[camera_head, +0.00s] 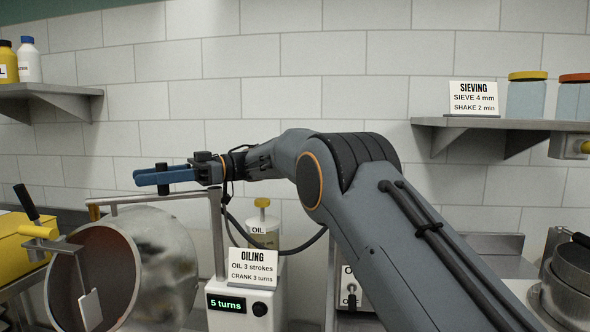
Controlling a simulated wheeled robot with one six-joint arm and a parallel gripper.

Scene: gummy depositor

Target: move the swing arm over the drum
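The drum (165,262) is a large shiny metal vessel at lower left, tilted with its dark round mouth facing left. The swing arm (185,195) is a thin grey bar on an upright post (216,240) right of the drum. The bar reaches left across the drum's top in the picture, ending in a brownish tip (94,211). A small dark knob (161,194) sits on the bar. My gripper (150,178), with blue fingers pointing left, is just above the bar. I cannot tell whether it touches the bar or how far its fingers are parted.
An oiling unit (262,307) showing "5 turns" stands right of the drum, with an oil bottle (263,225) and an OILING sign (253,268). A yellow box (18,238) with a dark lever is far left. Wall shelves (520,124) hold jars and a SIEVING sign. Metal bowls (570,280) stand lower right.

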